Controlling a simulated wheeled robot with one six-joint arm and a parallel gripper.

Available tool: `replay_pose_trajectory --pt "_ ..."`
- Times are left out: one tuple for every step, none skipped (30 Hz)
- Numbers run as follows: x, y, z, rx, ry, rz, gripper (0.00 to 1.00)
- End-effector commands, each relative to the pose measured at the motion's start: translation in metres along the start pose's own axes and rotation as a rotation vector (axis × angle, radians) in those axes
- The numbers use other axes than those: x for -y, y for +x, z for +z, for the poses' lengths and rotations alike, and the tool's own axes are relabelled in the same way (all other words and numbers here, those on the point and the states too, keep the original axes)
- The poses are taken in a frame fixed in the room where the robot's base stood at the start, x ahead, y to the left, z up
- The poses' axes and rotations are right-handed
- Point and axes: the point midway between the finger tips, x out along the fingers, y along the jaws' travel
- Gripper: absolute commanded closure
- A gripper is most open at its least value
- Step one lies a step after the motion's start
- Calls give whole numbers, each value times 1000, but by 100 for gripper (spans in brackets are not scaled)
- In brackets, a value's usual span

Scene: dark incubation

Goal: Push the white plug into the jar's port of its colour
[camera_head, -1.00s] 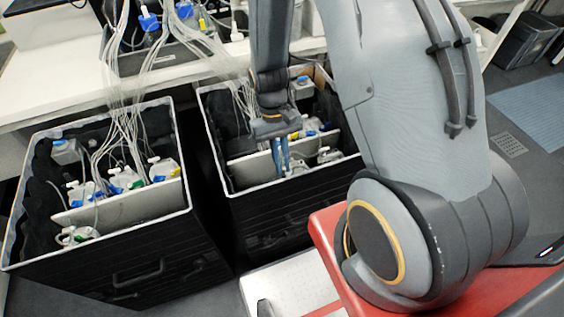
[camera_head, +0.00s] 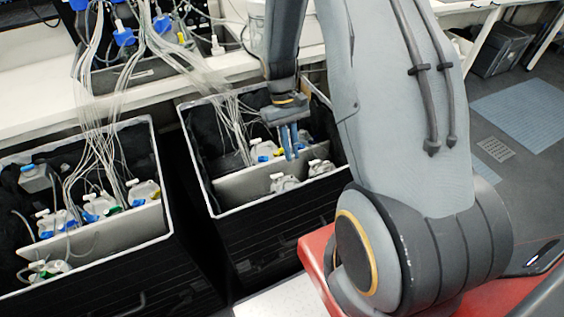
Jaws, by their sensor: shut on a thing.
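My gripper (camera_head: 292,156) hangs with its two blue fingers pointing down over the right-hand crate (camera_head: 262,205). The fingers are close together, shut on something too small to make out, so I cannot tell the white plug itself. Behind the grey divider (camera_head: 236,188) stands another jar (camera_head: 264,152) with blue parts, partly hidden by my gripper. The ports' colours on the front jars are too small to read.
A second black crate (camera_head: 160,215) at left holds several jars (camera_head: 98,207) with tubing running up to the white bench (camera_head: 50,120). Thin tubes (camera_head: 232,125) also drop into the right crate's left side. The crate walls and divider stand close around my gripper.

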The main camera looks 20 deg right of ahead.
Motion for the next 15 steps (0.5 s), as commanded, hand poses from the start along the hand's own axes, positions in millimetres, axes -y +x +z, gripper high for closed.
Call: replay_pose_trajectory --pt "-1 1 -2 0 0 0 100" --pt "-2 2 -2 0 0 0 100" --pt "-2 3 -2 1 0 0 100" --pt "-1 4 -2 1 0 0 100" --pt "-1 6 -3 1 0 0 100" --pt "-1 8 -4 1 0 0 100" --pt "-1 10 -5 1 0 0 100" --pt "-1 13 -5 2 0 0 100" --pt "-1 16 -7 2 0 0 100" --pt "-1 19 -8 2 0 0 100" --pt "-1 22 -9 2 0 0 100" --pt "-1 26 -10 2 0 0 100" --pt "-1 29 -12 2 1 0 100" --pt "-1 32 -13 1 1 0 100" --pt "-1 36 -14 1 1 0 100"
